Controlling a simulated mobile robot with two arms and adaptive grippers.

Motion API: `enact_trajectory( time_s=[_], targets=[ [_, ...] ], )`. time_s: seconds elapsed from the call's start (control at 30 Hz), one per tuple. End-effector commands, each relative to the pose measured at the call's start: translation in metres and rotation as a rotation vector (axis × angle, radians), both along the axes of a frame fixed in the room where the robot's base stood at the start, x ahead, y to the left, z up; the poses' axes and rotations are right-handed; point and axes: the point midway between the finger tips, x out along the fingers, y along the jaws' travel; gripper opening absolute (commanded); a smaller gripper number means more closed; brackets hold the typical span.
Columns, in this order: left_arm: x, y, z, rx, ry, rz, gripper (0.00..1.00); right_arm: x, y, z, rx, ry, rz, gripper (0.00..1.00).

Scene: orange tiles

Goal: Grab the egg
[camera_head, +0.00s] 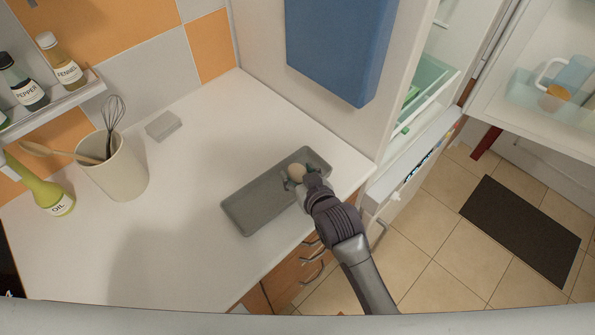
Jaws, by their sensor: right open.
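A small beige egg (296,172) sits at the far right end of a grey rectangular tray (250,206) on the white counter. My right gripper (298,180) reaches in from the lower right and is over that end of the tray. Its fingers are open, one on either side of the egg. I cannot tell whether they touch it. The gripper partly hides the near side of the egg and the tray. My left gripper is not in view.
A utensil pot (118,175) with a whisk and an oil bottle (50,196) stand at the left. A spice shelf (60,100) hangs above them. An open fridge (425,95) stands at the right. The middle counter is clear.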

Motion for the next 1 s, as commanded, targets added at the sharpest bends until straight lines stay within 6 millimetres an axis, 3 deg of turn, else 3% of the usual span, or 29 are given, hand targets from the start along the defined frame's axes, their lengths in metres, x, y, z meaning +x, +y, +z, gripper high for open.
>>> enact_trajectory(
  time_s=[0.07, 0.3, 0.37, 0.67, 1.0],
  targets=[
    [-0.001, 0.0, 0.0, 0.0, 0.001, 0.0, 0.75, 0.0, 0.0, 0.0, 0.0, 0.0, 0.0, 0.57],
    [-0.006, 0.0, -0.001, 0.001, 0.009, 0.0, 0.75, -0.001, 0.0, 0.0, 0.0, 0.0, 0.0, 0.17],
    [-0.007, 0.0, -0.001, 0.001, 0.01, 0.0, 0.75, 0.0, 0.0, 0.0, 0.0, 0.0, 0.0, 0.1],
    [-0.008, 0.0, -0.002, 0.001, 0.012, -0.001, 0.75, 0.0, 0.0, 0.008, 0.002, -0.004, 0.0, 0.1],
    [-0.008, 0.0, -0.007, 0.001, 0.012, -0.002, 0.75, 0.001, 0.0, 0.073, 0.002, -0.007, -0.001, 0.1]
  ],
)
